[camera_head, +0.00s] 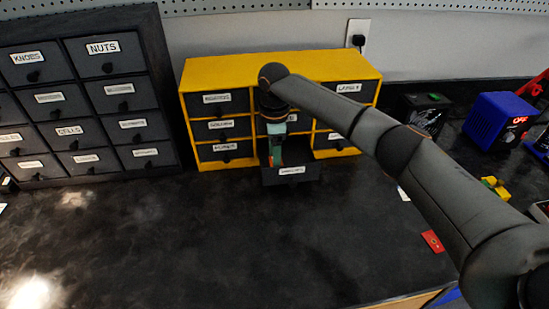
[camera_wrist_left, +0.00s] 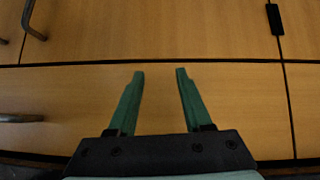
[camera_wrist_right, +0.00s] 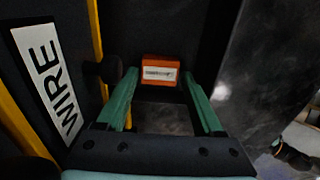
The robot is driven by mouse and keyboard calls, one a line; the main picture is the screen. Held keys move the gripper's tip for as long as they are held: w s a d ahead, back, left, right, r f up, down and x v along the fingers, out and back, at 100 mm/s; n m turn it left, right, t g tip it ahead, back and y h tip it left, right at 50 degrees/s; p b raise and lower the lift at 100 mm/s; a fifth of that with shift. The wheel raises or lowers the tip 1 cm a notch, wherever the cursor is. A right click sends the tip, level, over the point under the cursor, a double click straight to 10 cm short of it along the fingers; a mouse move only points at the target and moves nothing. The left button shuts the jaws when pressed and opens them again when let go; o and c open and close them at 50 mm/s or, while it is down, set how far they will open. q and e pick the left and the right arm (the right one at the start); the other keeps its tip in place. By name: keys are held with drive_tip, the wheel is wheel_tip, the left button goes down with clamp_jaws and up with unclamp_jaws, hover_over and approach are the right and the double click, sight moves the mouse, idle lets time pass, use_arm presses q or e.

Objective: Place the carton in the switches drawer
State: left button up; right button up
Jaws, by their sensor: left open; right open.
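The yellow cabinet (camera_head: 230,68) stands against the wall. Its bottom middle drawer (camera_head: 291,172) is pulled out; its label is too small to read surely. My right gripper (camera_head: 277,160) points down into this drawer. In the right wrist view the carton (camera_wrist_right: 160,72), orange with a white label, lies beyond and between the open fingertips, apparently inside the drawer. I cannot tell whether a finger touches it. In the head view the carton is hidden. My left gripper (camera_wrist_left: 160,73) is open and empty, facing wooden cupboard fronts; it is outside the head view.
A dark drawer cabinet (camera_head: 95,95) stands to the left. A WIRE label (camera_wrist_right: 45,80) is close beside my right gripper. A black box (camera_head: 427,108), a blue box (camera_head: 498,120) and a red card (camera_head: 432,241) are on the right. The front of the black worktop (camera_head: 200,240) is clear.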

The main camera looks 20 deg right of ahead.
wheel_tip(320, 180, up, 11)
drive_tip(key=shift+r+p, duration=0.15)
drive_tip(key=shift+p, duration=0.3)
idle(1.0)
